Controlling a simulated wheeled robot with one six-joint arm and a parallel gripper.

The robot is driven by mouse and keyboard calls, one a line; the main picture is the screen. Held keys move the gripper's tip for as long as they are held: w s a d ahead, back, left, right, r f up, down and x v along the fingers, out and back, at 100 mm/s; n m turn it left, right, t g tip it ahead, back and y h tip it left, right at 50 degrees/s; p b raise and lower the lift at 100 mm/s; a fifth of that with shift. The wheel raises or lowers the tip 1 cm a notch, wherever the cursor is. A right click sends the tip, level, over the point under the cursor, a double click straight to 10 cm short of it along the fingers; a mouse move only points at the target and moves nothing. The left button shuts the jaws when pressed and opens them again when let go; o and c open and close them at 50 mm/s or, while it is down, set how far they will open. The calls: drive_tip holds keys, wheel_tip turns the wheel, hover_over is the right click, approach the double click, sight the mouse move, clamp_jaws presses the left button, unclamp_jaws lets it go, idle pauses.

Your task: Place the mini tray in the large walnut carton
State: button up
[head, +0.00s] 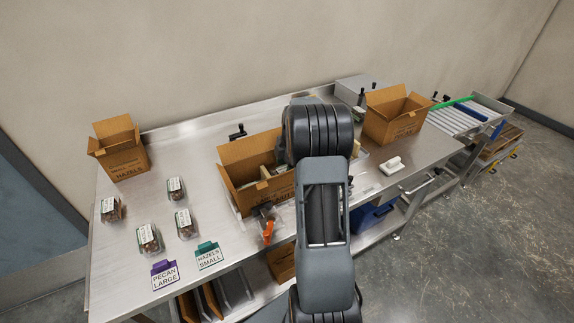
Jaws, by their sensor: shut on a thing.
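Three open brown cartons stand on the steel table. The middle carton (238,172) is partly behind my arm, and its print is too small and covered to read surely. Pale and grey shapes show inside it, too hidden to name. The right carton (390,122) has print that I cannot read. The left carton (122,158) reads HAZELS. Several small clear trays with dark contents and labels, among them one tray (148,240) and another (175,189), stand on the left of the table.
A purple-tabbed PECAN LARGE sign (165,277) and a green-tabbed HAZELS SMALL sign (208,257) lie at the front edge. An orange-handled tool (268,232) lies before the middle carton. A white-handled item (392,166) lies at right. A roller conveyor (462,116) stands beyond.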

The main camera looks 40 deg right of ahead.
drive_tip(key=shift+f, duration=0.35)
drive_tip(key=o, duration=1)
drive_tip(key=shift+r, duration=0.1)
